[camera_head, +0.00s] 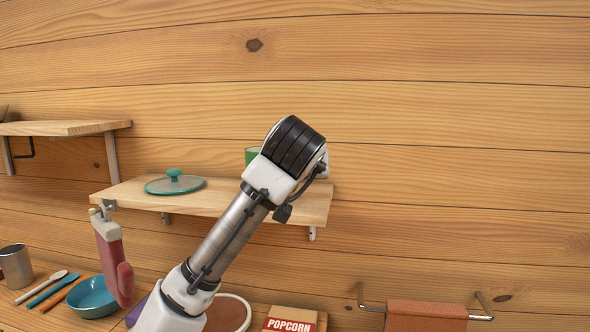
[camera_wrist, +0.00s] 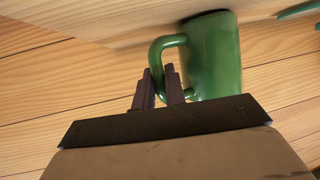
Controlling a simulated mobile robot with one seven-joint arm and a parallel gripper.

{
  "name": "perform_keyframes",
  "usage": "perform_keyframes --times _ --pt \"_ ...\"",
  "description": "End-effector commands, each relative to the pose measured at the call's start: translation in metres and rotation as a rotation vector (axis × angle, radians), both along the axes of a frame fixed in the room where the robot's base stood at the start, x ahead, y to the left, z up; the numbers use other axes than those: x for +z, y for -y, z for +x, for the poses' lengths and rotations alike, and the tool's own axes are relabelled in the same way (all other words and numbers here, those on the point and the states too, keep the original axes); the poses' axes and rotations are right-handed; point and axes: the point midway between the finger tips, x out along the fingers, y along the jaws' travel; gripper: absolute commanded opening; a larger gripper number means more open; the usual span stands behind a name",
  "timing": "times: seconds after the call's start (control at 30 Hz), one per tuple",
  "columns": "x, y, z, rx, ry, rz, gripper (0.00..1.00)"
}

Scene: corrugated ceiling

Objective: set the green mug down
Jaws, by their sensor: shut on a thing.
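The green mug (camera_wrist: 213,55) fills the upper middle of the wrist view, with its handle (camera_wrist: 158,50) toward the left. My gripper (camera_wrist: 160,80) has its two dark fingers on the handle, shut on it. In the head view only a small green part of the mug (camera_head: 251,154) shows behind my arm, above the wooden shelf (camera_head: 215,199). One end of the mug lies close against the pale wood in the wrist view; I cannot tell whether it touches. My arm hides most of the mug and the fingers in the head view.
A teal-rimmed lid (camera_head: 174,184) lies on the shelf left of my arm. A red mitt (camera_head: 113,262) hangs at the shelf's left end. Below are a teal bowl (camera_head: 91,296), utensils, a metal cup (camera_head: 15,266) and a popcorn box (camera_head: 290,321). Bare shelf shows between lid and arm.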

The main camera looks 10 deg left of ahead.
Motion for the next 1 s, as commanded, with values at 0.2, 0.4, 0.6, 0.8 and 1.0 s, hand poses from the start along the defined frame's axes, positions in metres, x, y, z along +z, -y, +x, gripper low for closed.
perform_keyframes --times 0.2,0.4,0.6,0.8,1.0 --pt "-0.001 0.0 0.0 -0.001 0.002 0.0 0.0" --pt "-0.002 0.0 0.0 0.0 0.001 0.0 0.3" --pt "-0.002 0.0 0.0 0.0 0.001 0.0 0.34" --pt "0.003 0.0 -0.001 0.001 0.002 0.002 0.34" --pt "0.012 0.008 -0.032 -0.004 0.005 0.002 0.34"
